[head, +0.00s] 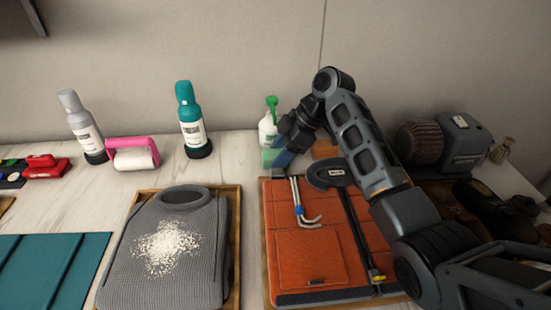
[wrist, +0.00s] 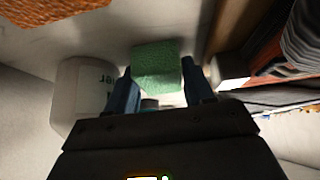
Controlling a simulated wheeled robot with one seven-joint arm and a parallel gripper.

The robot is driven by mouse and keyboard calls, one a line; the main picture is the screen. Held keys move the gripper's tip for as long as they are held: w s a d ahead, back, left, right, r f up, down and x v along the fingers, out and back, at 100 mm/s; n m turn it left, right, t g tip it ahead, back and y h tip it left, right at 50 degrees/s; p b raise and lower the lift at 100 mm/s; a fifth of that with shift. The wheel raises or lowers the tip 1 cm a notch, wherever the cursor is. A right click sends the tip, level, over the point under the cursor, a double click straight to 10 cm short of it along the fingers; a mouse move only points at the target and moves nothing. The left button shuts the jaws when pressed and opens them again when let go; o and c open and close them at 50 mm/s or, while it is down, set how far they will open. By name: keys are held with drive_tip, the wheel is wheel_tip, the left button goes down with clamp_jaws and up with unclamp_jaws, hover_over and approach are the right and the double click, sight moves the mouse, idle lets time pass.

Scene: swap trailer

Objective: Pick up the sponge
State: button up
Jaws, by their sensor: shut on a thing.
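The sponge is a green block. In the wrist view the sponge (wrist: 156,68) sits between the two fingers of my gripper (wrist: 158,85), which is shut on it. In the head view the sponge (head: 270,157) shows as a pale green patch at the back of the table, left of my gripper (head: 277,158). My gripper and arm hide part of it there. I cannot tell whether the sponge touches the table.
A white bottle with a green top (head: 267,128) stands close behind the sponge. An orange leather item (head: 305,258) lies on a tray in front, with metal tools on it. A teal bottle (head: 190,118) and a pink-handled roller (head: 133,157) stand left. A grey garment (head: 205,225) bears white grains.

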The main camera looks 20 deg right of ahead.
drive_tip(key=shift+d+r, duration=0.2)
drive_tip(key=shift+r, duration=0.1)
drive_tip(key=s+d+r+p, duration=0.4)
drive_tip(key=d+r+p, duration=0.2)
drive_tip(key=d, duration=0.7)
drive_tip(key=shift+s+r, duration=0.15)
drive_tip(key=shift+r, duration=0.6)
drive_tip(key=o, duration=0.5)
drive_tip(key=c, duration=0.3)
drive_tip(key=shift+c, duration=0.2)
